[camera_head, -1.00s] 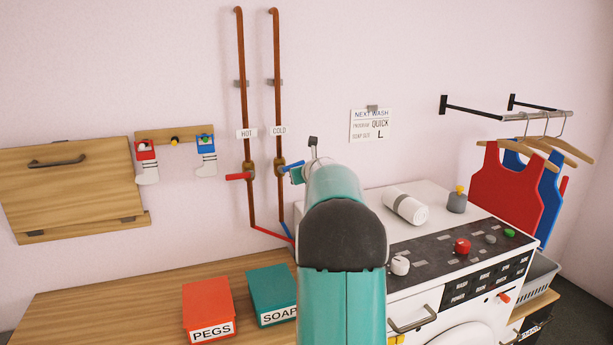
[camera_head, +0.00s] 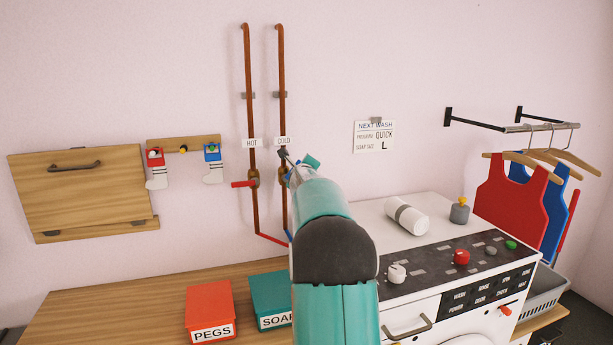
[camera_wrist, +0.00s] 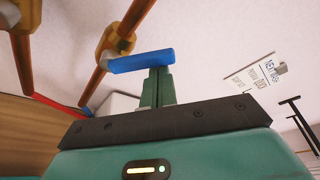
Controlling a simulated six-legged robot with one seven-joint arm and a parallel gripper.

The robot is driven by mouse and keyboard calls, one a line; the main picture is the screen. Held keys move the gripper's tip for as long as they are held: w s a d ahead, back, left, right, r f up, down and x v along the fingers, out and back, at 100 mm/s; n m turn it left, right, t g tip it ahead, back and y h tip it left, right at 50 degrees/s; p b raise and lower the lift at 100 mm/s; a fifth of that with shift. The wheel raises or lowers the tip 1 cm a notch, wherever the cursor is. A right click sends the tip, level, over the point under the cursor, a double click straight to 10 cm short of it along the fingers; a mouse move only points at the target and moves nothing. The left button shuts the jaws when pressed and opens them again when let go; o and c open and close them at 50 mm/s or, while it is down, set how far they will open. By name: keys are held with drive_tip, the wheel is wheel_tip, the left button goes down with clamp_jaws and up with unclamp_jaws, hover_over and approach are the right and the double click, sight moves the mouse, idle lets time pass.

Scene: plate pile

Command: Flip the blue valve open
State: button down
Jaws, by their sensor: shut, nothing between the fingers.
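The blue valve's lever (camera_wrist: 142,61) shows in the wrist view, sticking out sideways from its brass body (camera_wrist: 118,40) on the COLD copper pipe (camera_head: 282,100). It lies roughly across the pipe. My gripper (camera_wrist: 158,74) is shut and empty. Its fingertips are at the lever's outer half, which crosses in front of them; whether they touch I cannot tell. In the head view my gripper (camera_head: 284,153) is up against the cold pipe, and my arm hides most of the blue lever.
The red valve lever (camera_head: 243,184) sits on the HOT pipe (camera_head: 249,100) just left. Below are a red PEGS box (camera_head: 209,305) and a teal SOAP box (camera_head: 268,290). The white washing machine (camera_head: 440,215) stands to the right.

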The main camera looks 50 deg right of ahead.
drive_tip(key=n, duration=0.1)
drive_tip(key=a+r+n+h, duration=0.1)
drive_tip(key=n+h, duration=0.1)
drive_tip(key=n, duration=0.1)
drive_tip(key=shift+w+a+r, duration=0.25)
drive_tip(key=shift+w+r, duration=0.05)
drive_tip(key=shift+w, duration=0.1)
